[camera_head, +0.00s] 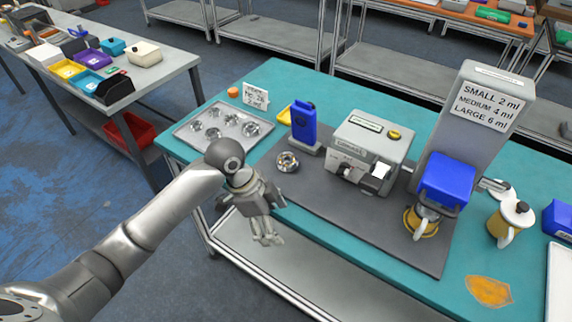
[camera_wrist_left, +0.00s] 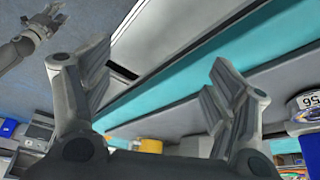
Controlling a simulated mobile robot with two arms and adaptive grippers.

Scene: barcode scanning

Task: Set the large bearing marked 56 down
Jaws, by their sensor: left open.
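The large bearing marked 56 (camera_wrist_left: 303,107) shows at the right edge of the left wrist view, with its white label visible. My left gripper (camera_head: 266,236) is open and empty, in front of the table edge and apart from the bearing. Its two spread fingers (camera_wrist_left: 160,100) fill the middle of the left wrist view. My right gripper (camera_wrist_left: 42,25) shows small at the top left there, its opening unclear.
A tray (camera_head: 190,138) with several bearings lies left of the mat. A blue scanner (camera_head: 303,127), a grey printer (camera_head: 365,150) and a tall dispenser (camera_head: 478,120) stand behind and right. An order card (camera_head: 256,96) stands at the back. The mat's front strip is clear.

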